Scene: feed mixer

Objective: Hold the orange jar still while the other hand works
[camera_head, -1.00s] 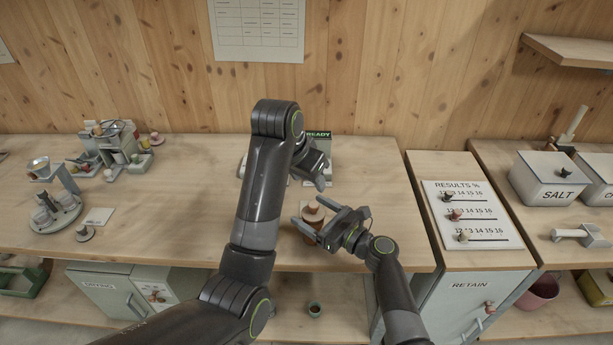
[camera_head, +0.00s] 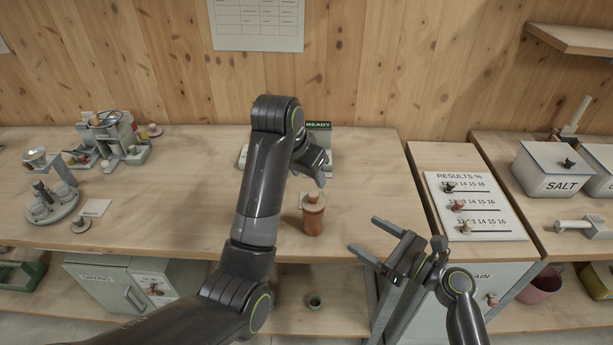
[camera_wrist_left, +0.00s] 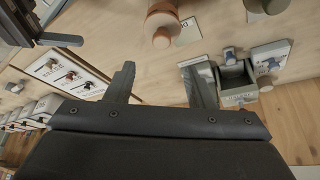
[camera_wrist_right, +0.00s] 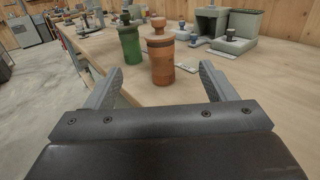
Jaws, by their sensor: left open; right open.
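The orange jar (camera_head: 313,220) with a pale wooden stopper stands upright near the front edge of the workbench. It shows between the open jaws, some way ahead, in the right wrist view (camera_wrist_right: 161,62), and at the top edge of the left wrist view (camera_wrist_left: 160,20). My right gripper (camera_head: 362,234) is open and empty, to the right of the jar and apart from it, by the bench's front edge. My left gripper (camera_head: 320,178) is open behind the jar, partly hidden by its own arm; its jaws (camera_wrist_left: 159,72) are empty.
A green jar (camera_wrist_right: 130,44) stands near the orange jar in the right wrist view. A READY sign (camera_head: 318,126) is at the back. Grey devices (camera_head: 112,140) stand at the left, a RESULTS board (camera_head: 470,208) at the right.

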